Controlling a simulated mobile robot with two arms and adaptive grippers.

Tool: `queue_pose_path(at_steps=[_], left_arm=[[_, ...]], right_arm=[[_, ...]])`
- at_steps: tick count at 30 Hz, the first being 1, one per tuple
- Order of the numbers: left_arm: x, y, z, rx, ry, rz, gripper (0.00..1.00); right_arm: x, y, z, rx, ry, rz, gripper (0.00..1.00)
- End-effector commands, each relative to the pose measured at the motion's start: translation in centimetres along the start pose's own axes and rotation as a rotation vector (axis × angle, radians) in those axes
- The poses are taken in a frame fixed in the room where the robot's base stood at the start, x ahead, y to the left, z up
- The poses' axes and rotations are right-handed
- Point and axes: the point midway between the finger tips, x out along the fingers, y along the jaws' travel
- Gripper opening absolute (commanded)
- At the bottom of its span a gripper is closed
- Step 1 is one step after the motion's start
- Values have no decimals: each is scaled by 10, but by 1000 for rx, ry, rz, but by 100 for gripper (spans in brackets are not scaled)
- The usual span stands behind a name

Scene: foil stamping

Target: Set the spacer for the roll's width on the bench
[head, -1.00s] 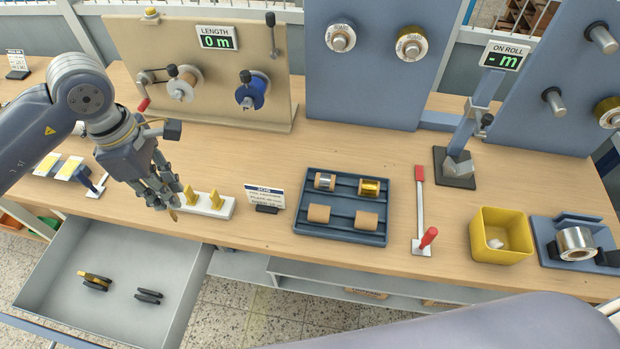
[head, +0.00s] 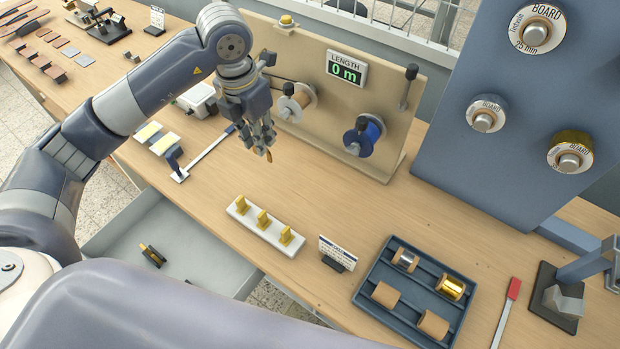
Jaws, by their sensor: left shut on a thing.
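My left gripper (head: 257,140) is shut on a small gold-brown piece (head: 268,156), mostly hidden by the fingers. It is in front of the beige winding panel (head: 330,110), left of the blue spool (head: 362,138); its height above the bench (head: 330,205) is hard to tell. Three yellow upright pieces (head: 262,217) stand in a white rack (head: 272,233). A dark blue tray (head: 372,318) holds several rolls, including a gold roll (head: 451,288) and a silver roll (head: 405,260). My right gripper is not in view.
A small sign (head: 338,252) stands between rack and tray. The length display (head: 346,69) reads 0 m. A blue board (head: 490,60) with rolls rises at the right. An open grey drawer (head: 185,240) juts out at the front. The bench between rack and panel is clear.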

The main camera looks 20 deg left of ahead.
Motion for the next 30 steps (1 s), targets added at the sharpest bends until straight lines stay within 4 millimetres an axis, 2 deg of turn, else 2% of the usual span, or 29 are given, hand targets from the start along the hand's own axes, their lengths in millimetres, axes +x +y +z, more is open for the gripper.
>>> queue_pose_path(at_steps=[3, 6, 8, 11, 16, 19, 23, 30], left_arm=[[14, 0, -3, 0, 7, -1, 0], [33, 0, -5, 0, 9, -1, 0], [43, 0, -6, 1, 8, -2, 0], [56, 0, -7, 1, 5, -1, 0], [74, 0, -10, 3, 6, -1, 0], [88, 0, -10, 1, 6, -1, 0], [98, 0, -11, 3, 3, 0, 0], [100, 0, -11, 3, 1, 0, 0]], right_arm=[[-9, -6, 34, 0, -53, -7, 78], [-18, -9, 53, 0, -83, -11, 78], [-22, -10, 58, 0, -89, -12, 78], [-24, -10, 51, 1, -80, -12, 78], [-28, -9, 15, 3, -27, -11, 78], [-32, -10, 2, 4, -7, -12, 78], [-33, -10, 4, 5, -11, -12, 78], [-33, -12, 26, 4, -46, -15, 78]])
